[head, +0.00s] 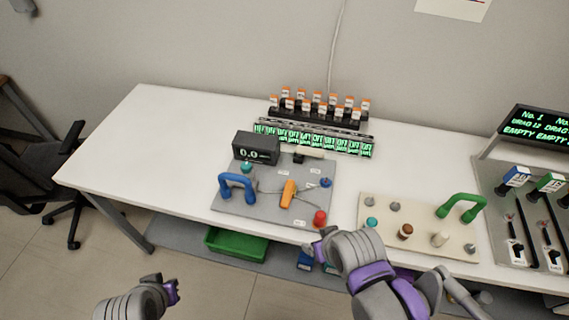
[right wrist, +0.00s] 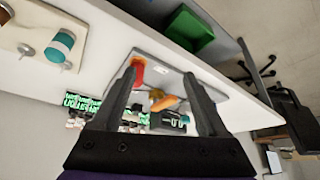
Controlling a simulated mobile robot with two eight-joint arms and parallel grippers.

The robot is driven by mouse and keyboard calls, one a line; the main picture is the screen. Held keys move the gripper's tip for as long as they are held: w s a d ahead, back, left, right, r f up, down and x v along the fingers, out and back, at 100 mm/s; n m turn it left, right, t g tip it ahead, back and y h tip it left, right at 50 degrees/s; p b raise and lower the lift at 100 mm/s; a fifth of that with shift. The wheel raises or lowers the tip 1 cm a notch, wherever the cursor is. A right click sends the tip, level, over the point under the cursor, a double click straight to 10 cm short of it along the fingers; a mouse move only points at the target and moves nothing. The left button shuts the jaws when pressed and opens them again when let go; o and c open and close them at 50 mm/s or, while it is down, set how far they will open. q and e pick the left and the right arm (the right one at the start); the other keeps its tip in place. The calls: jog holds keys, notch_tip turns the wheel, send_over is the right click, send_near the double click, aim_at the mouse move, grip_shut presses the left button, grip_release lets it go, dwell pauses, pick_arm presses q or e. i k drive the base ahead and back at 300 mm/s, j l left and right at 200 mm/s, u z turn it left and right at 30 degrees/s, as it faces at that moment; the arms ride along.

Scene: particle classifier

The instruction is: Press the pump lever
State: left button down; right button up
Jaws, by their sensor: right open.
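A grey panel (head: 265,202) on the white table carries a blue arched handle (head: 237,181), an orange lever (head: 288,193) and a red knob (head: 320,217). Which part is the pump lever is not clear. My right gripper (head: 319,243) is just in front of the panel, near the red knob. In the right wrist view my right gripper (right wrist: 162,88) is open and empty, with the red knob (right wrist: 138,70) and the orange lever (right wrist: 166,103) beyond its fingers. My left gripper (head: 170,289) is low at the front, away from the table; its jaws are too small to read.
A black display (head: 256,148) reading 0.0 stands at the panel's back. A beige board (head: 420,228) with a green handle (head: 461,207) and several knobs lies to the right. A rack of orange-capped vials (head: 320,108) stands behind. A green bin (head: 237,244) is below; the table's left side is clear.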

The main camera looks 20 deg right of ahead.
aim_at(300, 151)
jog(key=i+j+z, duration=0.55)
jog(key=i+j, duration=0.15)
